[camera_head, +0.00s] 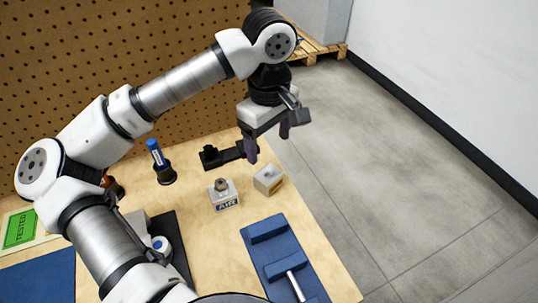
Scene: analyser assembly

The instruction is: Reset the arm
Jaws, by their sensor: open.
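My gripper (269,140) hangs at the end of my white and grey arm, above the far right part of the wooden bench. It points down, its two dark fingers are spread apart, and nothing shows between them. My arm reaches from the lower left across the picture, with its elbow at the left and its wrist near the top. The gripper is apart from the small blocks that stand in front of it on the bench.
The wooden bench (207,240) holds an AIR block (225,196), a grey block (268,180), a black fixture (224,157), a blue marker in a holder (155,153), a blue tray (259,248) and a green TESTED card (20,230). A pegboard (100,60) stands behind. Open floor (420,200) lies right.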

